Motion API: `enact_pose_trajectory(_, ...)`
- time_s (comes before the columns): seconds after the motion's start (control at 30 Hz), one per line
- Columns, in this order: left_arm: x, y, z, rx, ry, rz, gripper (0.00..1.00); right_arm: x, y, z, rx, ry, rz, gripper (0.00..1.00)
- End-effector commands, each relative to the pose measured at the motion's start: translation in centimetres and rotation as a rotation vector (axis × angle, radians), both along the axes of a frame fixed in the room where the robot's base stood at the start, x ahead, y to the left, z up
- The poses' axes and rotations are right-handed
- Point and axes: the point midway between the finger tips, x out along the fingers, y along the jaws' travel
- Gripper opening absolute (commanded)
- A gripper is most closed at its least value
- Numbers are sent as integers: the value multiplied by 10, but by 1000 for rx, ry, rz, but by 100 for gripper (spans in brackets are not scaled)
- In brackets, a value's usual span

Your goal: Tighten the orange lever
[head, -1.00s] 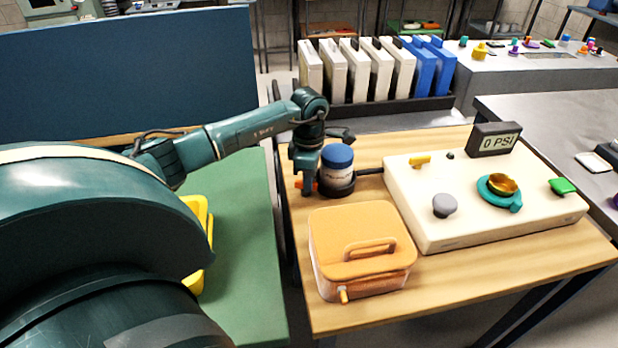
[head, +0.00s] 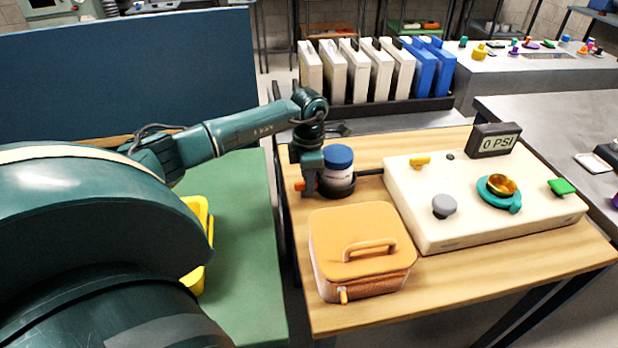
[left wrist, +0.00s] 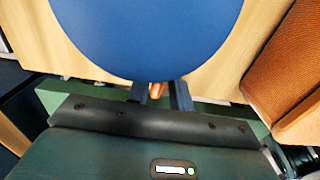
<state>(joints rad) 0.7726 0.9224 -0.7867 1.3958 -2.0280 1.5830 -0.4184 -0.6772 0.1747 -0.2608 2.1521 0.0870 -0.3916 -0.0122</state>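The orange lever (head: 299,186) sticks out low on the left side of a jar with a blue lid (head: 338,157), which stands in a dark round holder (head: 338,190). My left gripper (head: 309,184) points down beside the jar at the lever and partly hides it. In the left wrist view a piece of the orange lever (left wrist: 156,90) shows between the two dark fingers (left wrist: 160,95). I cannot tell whether the fingers press on it. The blue lid (left wrist: 150,30) hides much of that view. My right gripper is not in view.
An orange lidded box (head: 362,275) stands just in front of the jar. A cream control panel (head: 470,215) with knobs and a display reading 0 PSI (head: 494,141) is to the right. A green table (head: 245,240) with a yellow bin (head: 199,255) lies left.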

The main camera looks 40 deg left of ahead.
Motion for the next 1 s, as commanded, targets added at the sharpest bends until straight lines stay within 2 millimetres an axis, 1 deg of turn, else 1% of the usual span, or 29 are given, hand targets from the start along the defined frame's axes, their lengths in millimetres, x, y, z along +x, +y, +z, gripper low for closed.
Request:
enact_pose_trajectory(0.13, 1, 0, 6, -1, -2, -1, 22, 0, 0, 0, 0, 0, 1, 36)
enact_pose_trajectory(0.27, 1, 1, 25, 1, -5, 0, 22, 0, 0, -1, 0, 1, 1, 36)
enact_pose_trajectory(0.5, 1, 1, 80, 1, -5, 0, 22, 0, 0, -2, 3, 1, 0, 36)
enact_pose_trajectory(0.6, 1, 0, 100, 0, -4, 0, 22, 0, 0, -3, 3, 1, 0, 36)
enact_pose_trajectory(0.7, 1, 0, 115, 0, -4, 0, 22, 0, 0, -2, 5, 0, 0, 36)
enact_pose_trajectory(0.83, 0, 0, 128, -1, -2, 0, 22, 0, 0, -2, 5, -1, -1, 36)
enact_pose_trajectory(1.0, 0, 0, 132, 0, 0, 0, 22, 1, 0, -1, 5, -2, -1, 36)
